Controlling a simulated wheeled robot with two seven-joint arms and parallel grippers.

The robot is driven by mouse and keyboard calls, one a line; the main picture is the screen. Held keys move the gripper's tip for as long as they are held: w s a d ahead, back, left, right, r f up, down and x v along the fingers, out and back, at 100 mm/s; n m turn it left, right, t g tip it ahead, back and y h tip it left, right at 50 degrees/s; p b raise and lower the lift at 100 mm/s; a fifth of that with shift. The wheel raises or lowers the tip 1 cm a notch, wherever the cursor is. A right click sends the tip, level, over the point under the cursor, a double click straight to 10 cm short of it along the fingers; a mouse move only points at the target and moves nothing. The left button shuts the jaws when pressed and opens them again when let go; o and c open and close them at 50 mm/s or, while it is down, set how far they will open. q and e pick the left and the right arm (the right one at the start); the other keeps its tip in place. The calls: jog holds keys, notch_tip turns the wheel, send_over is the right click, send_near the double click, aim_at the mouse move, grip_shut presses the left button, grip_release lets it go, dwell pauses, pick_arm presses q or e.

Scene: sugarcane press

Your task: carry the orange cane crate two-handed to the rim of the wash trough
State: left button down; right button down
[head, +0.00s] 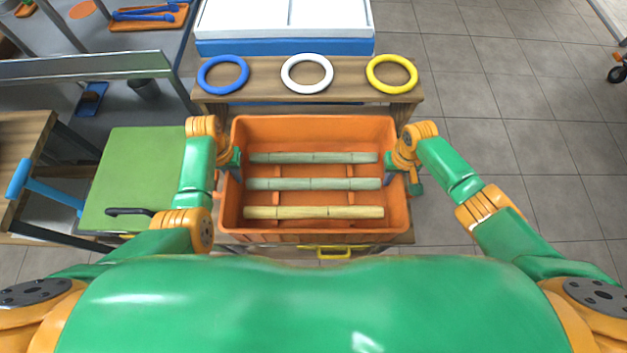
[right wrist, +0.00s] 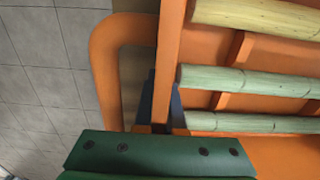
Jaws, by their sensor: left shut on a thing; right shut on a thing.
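The orange crate (head: 315,223) is in the middle of the head view, in front of me. Three cane pieces lie across it: two pale green (head: 313,158) and one yellowish (head: 314,212). My left gripper (head: 232,172) is shut on the crate's left side. My right gripper (head: 398,174) is shut on its right side. In the right wrist view the crate's looped handle (right wrist: 105,75) and side wall show, with the gripper fingers (right wrist: 160,105) at the wall. The fingertips are partly hidden. I cannot pick out the wash trough for certain.
Behind the crate is a wooden shelf (head: 335,98) with a blue ring (head: 223,74), a white ring (head: 307,73) and a yellow ring (head: 391,74). A white and blue box-like unit (head: 285,18) stands beyond it. A green-topped table (head: 140,170) is at left. The tiled floor at right is open.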

jog(key=shift+r, duration=0.1)
dwell(0.7)
